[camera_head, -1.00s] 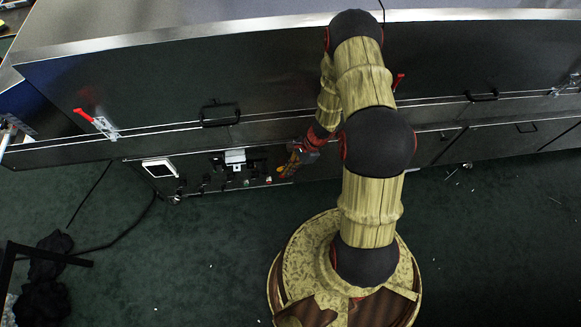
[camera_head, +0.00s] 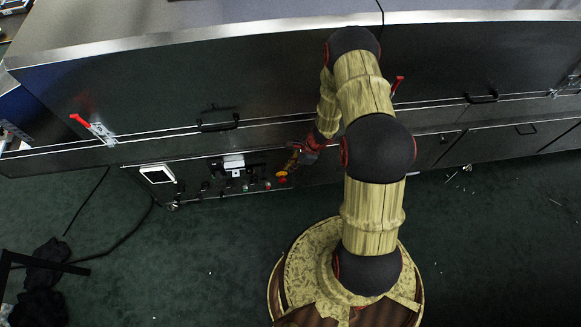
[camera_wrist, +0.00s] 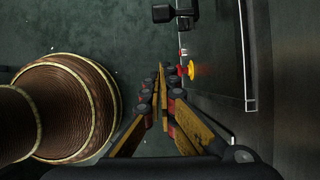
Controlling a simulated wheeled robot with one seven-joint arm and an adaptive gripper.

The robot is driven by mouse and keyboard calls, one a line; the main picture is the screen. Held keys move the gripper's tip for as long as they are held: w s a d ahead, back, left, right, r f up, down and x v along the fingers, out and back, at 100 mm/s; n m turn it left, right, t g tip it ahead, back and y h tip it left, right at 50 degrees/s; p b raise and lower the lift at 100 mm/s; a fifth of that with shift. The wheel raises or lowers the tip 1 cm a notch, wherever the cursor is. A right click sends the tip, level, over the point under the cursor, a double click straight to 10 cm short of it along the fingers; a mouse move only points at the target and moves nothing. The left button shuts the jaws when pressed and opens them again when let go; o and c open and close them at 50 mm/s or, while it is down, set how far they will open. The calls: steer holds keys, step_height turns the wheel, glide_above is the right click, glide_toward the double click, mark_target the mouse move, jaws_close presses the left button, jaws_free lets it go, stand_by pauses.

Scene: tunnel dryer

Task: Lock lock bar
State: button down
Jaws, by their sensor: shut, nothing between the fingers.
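A red-handled latch (camera_head: 93,127) is on the front of the steel dryer at the left, its red lever sticking up and to the left. A second red lever (camera_head: 397,85) shows just right of my arm, its base partly hidden. I cannot tell which of these is the lock bar. My gripper (camera_head: 294,160) is in front of the dryer's lower front, near the red and yellow stop button (camera_head: 282,177). It is shut and empty. In the wrist view my gripper (camera_wrist: 168,88) points along the dryer front, with the stop button (camera_wrist: 190,69) just beyond and right of the fingers.
Black handles (camera_head: 218,125) (camera_head: 482,97) are on the dryer front. A control panel with a white screen (camera_head: 158,174) and knobs is below. Another latch (camera_head: 566,87) is at the far right. Green floor (camera_head: 190,260) is open in front; dark cloth (camera_head: 42,275) lies at left.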

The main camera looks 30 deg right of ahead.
steer(key=w+a+f+b, duration=0.2)
steer(key=a+f, duration=0.3)
steer(key=a, duration=0.1)
steer(key=shift+a+b, duration=0.15)
steer(key=shift+b, duration=0.2)
steer(key=shift+w, duration=0.1)
steer(key=shift+a, duration=0.1)
steer(key=w+a+b, duration=0.1)
steer(key=w+a, duration=0.1)
steer(key=a, duration=0.4)
steer(key=shift+w+a, duration=0.1)
